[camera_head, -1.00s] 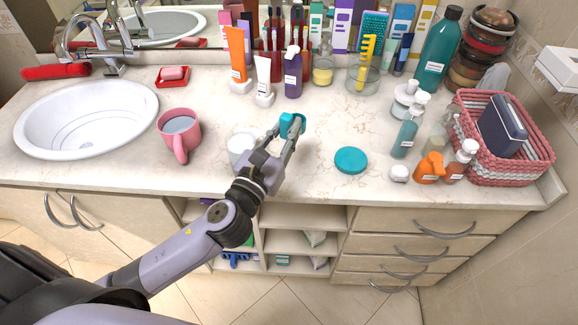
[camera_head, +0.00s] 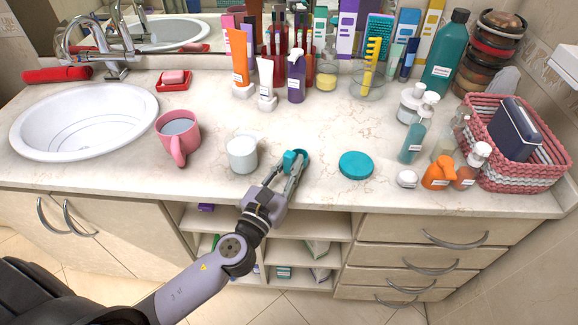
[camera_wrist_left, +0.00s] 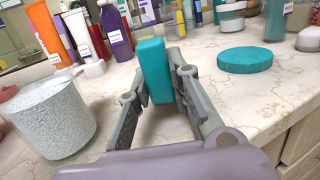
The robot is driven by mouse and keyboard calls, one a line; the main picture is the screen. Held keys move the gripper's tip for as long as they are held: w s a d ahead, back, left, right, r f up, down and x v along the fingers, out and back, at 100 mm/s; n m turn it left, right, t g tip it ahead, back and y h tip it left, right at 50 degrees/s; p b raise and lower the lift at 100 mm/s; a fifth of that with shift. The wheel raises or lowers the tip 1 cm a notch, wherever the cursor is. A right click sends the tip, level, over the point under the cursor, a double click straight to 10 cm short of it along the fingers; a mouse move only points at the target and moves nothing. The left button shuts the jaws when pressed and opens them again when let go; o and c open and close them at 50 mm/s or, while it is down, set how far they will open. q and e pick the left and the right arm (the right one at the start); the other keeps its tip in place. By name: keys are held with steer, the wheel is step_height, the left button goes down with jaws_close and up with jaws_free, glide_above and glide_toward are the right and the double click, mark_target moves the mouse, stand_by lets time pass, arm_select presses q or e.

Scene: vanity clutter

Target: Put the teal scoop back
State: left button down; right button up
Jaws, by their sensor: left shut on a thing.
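My left gripper (camera_head: 292,165) is shut on the teal scoop (camera_head: 291,157), near the front of the counter. In the left wrist view, a teal block-shaped part of the scoop (camera_wrist_left: 155,70) stands between the two fingers; the rest of it is hidden or unclear. A white jar (camera_head: 242,155), with pale grainy contents in the left wrist view (camera_wrist_left: 52,122), stands just left of the gripper, apart from it. A round teal lid (camera_head: 356,165) lies flat to the gripper's right. My right gripper is not in view.
A pink mug (camera_head: 178,136) and the sink (camera_head: 85,120) are to the left. Tubes and a purple pump bottle (camera_head: 296,78) stand behind. Several bottles and a pink woven basket (camera_head: 515,172) crowd the right. The counter behind the gripper is clear.

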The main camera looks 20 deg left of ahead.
arm_select(q)
steer(key=shift+f, duration=0.2)
steer(key=c, duration=1.9)
jaws_free()
steer(key=o, duration=0.4)
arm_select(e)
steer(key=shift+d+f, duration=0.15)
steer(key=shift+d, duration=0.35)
arm_select(q)
steer(key=shift+r, duration=0.15)
steer(key=shift+s, duration=0.1)
steer(key=s+b, duration=0.1)
steer(key=s, duration=0.3)
steer(key=s+a+b, duration=0.1)
steer(key=s+b, duration=0.1)
steer(key=s, duration=0.1)
steer(key=s+f+b, duration=0.1)
steer(key=s, duration=0.3)
steer(key=shift+s+a+b, duration=0.2)
steer(key=shift+s+b, duration=0.1)
steer(key=shift+s, duration=0.05)
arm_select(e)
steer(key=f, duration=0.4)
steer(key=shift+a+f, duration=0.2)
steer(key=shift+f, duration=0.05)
